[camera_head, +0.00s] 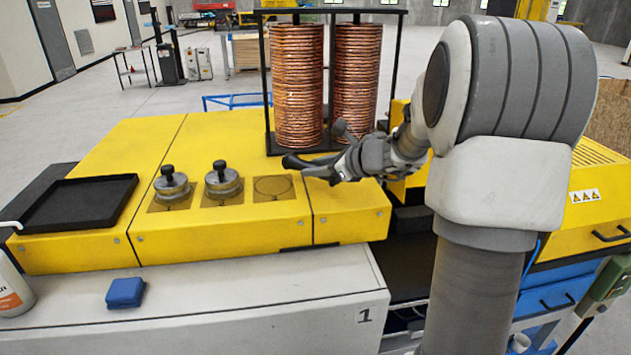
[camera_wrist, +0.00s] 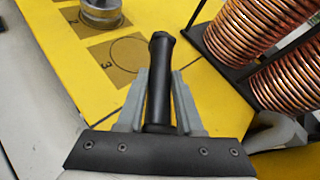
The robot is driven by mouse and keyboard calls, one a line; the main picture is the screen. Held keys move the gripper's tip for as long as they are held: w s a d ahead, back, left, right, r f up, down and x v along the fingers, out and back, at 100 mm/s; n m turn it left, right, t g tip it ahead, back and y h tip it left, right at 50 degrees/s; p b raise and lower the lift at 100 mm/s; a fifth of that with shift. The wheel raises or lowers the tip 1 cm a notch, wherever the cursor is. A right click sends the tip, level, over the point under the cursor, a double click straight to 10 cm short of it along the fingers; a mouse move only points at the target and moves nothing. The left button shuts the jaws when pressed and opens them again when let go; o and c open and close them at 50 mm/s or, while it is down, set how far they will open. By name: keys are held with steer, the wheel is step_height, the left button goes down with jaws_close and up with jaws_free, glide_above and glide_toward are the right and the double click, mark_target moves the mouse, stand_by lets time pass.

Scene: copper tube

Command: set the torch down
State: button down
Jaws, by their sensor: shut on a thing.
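The torch (camera_wrist: 158,80) is a black cylinder with a slightly wider end. In the wrist view it stands between the two grey fingers of my gripper (camera_wrist: 159,90), which is shut on it. Its far end points up the picture, over the yellow surface. In the head view my gripper (camera_head: 325,167) is at the right of the yellow machine top (camera_head: 240,135), beside the empty marked square, with the dark torch end (camera_head: 293,161) pointing left. I cannot tell whether the torch touches the surface. The lower part of the torch is hidden by my gripper.
Two metal pieces with black knobs (camera_head: 172,184) (camera_head: 223,180) sit on marked squares; the third square (camera_head: 273,188) is empty. A black tray (camera_head: 80,203) lies at the left. A rack of copper coils (camera_head: 297,90) stands close behind my gripper. A blue block (camera_head: 125,292) lies in front.

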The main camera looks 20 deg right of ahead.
mark_target(316, 193)
steer(key=shift+f, duration=1.85)
steer(key=shift+f, duration=0.1)
steer(key=shift+f+b, duration=0.15)
steer(key=shift+b, duration=0.2)
steer(key=c, duration=0.6)
jaws_free()
steer(key=shift+o, duration=0.2)
steer(key=shift+s+d+r+p, duration=0.1)
steer(key=shift+r+p, duration=0.25)
steer(key=v, duration=1.1)
steer(key=shift+s, duration=0.35)
